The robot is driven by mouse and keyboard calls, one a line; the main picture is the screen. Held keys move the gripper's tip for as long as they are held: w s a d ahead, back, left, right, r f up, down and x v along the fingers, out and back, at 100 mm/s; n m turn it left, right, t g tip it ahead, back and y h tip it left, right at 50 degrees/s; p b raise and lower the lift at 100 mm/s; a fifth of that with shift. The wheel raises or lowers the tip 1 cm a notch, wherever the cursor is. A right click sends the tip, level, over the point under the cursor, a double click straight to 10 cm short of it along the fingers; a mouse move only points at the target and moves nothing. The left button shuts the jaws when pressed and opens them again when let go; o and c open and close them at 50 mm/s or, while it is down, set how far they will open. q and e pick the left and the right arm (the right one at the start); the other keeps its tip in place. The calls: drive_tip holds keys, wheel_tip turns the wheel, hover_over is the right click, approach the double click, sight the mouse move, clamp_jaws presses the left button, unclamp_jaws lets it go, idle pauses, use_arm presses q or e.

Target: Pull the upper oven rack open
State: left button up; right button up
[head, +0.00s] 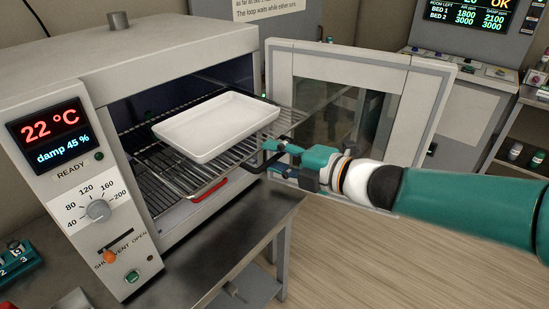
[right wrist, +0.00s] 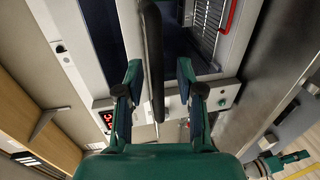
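The upper oven rack (head: 166,176) is a wire shelf bearing a white tray (head: 215,126). Its front part appears to stick out past the oven opening. A dark bar handle (head: 258,161) shows at the rack's front. My right gripper (head: 268,150) is at this handle in the head view. In the right wrist view the dark bar (right wrist: 152,60) runs between its two spread fingers (right wrist: 160,85), with a gap visible on each side. I cannot tell how deep the bar lies between them.
The oven door (head: 340,95) stands open to the right, behind my right arm. A red handle (head: 209,191) sits lower, below the rack's front. The control panel (head: 95,195) is left of the opening. A grey table (head: 230,235) supports the oven; the floor (head: 370,250) before it is clear.

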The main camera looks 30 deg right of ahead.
drive_tip(key=v, duration=1.2)
idle(0.3)
drive_tip(key=w+a+f+m, duration=0.1)
drive_tip(key=w+f+m, duration=0.85)
drive_tip(key=f, duration=0.35)
drive_tip(key=a+f+m+g+h, duration=0.1)
drive_tip(key=a+f+m+g, duration=0.2)
drive_tip(key=f, duration=0.6)
drive_tip(key=a+f+m+g+h, duration=0.1)
drive_tip(key=a+f+m+g, duration=0.15)
drive_tip(key=f+m, duration=0.45)
drive_tip(key=s+a+f+m+g, duration=0.2)
drive_tip(key=s+a+f+g, duration=0.2)
drive_tip(key=s+f, duration=0.4)
drive_tip(key=s+a+f+m+g, duration=0.3)
drive_tip(key=s+a+f, duration=0.3)
drive_tip(key=s+f, duration=0.3)
wheel_tip(320, 180, down, 5)
drive_tip(key=shift+s+a+r+g, duration=0.15)
drive_tip(key=shift+s+a+g, duration=0.1)
drive_tip(key=shift+g, duration=0.5)
